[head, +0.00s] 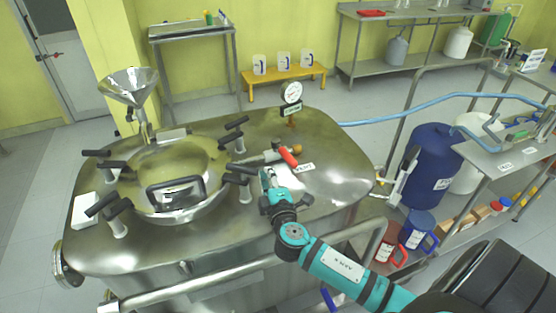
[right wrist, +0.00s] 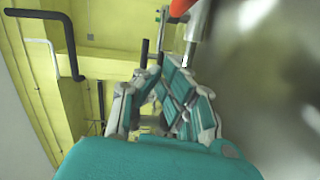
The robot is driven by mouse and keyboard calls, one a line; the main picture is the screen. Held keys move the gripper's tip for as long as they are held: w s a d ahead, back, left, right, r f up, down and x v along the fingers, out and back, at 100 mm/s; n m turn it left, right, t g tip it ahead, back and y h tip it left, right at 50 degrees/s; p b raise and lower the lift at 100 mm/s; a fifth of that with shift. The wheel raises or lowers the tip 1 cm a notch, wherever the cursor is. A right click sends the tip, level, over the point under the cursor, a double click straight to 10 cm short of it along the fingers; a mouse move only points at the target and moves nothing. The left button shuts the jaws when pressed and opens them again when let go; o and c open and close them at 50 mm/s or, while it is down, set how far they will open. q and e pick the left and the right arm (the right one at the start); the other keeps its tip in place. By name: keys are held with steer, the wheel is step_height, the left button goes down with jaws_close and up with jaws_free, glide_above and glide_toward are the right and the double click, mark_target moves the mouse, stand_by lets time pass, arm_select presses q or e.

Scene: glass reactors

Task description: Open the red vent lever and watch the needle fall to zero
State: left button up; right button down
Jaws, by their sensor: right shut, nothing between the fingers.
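The red vent lever (head: 288,156) is on a metal valve pipe on top of the steel reactor (head: 330,170), slanting down to the right in the head view. Its red end also shows at the top edge of the right wrist view (right wrist: 181,7). The round pressure gauge (head: 291,92) stands behind the lever; its needle is too small to read. My right gripper (head: 267,176) is shut and empty, just in front of and to the left of the lever. It looks apart from the red handle. My left gripper is not in view.
A round hatch (head: 175,165) with several black-handled clamps is left of my right gripper, one clamp close beside it. A steel funnel (head: 128,86) stands at the back left. A steel rail runs along the front. The reactor's right top is mostly clear.

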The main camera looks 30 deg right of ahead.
mark_target(284, 153)
steer(key=x, duration=0.4)
steer(key=shift+w, duration=0.1)
steer(key=d, duration=0.1)
steer(key=d+p, duration=0.1)
steer(key=d, duration=0.1)
steer(key=shift+d+f, duration=0.15)
steer(key=shift+f, duration=0.15)
steer(key=shift+s+d, duration=0.25)
steer(key=shift+d+f, duration=0.1)
steer(key=shift+f, duration=0.05)
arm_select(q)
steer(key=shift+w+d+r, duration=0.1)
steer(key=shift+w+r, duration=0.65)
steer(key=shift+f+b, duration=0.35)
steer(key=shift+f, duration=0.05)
arm_select(e)
steer(key=shift+s+d+n+y, duration=0.15)
steer(key=shift+d+n+y, duration=0.25)
steer(key=shift+y, duration=0.2)
